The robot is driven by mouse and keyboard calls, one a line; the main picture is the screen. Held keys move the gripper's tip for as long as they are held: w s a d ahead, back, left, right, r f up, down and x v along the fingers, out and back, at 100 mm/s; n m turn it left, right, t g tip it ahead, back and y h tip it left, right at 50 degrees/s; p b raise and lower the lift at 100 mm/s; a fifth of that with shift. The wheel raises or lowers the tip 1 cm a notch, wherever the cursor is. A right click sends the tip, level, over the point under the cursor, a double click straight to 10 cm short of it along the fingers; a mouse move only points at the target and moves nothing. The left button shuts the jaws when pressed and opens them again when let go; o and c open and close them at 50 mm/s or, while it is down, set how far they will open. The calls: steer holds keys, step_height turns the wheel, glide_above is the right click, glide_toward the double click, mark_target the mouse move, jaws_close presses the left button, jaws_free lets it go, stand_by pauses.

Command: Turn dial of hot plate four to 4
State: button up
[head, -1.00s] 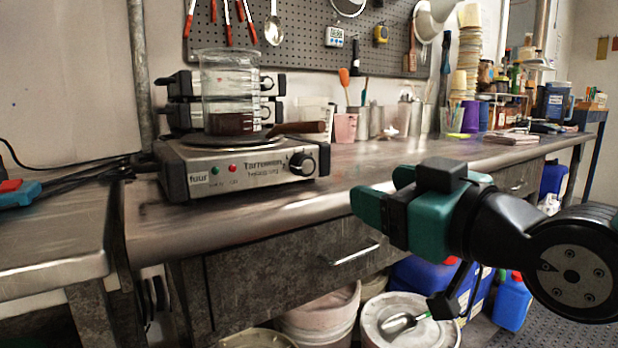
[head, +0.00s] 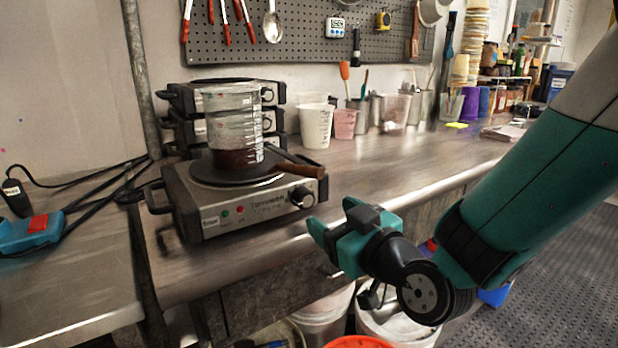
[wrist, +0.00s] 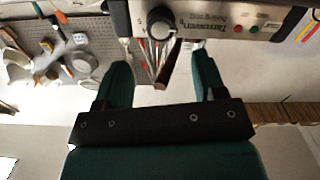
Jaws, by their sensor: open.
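The front hot plate (head: 250,205) is a steel box on the bench, with a green and a red lamp on its front panel. Its black dial (head: 302,196) is at the panel's right end.
A beaker with brown liquid (head: 236,140) stands on the plate, and a brown handle (head: 296,169) juts out over the dial. More hot plates (head: 268,95) are stacked behind. Cups (head: 316,125) line the wall. The bench (head: 400,160) to the right is clear.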

mark_target(308, 200)
steer(key=p+x, duration=0.4)
steer(key=x, duration=0.1)
steer(key=shift+w+a+r, duration=0.2)
steer(key=shift+a+r, duration=0.05)
steer(key=shift+w+a+f+p, duration=0.3)
steer(key=shift+w+a+p, duration=0.15)
steer(key=shift+w+p, duration=0.35)
steer(key=shift+c, duration=0.5)
steer(key=c, duration=0.8)
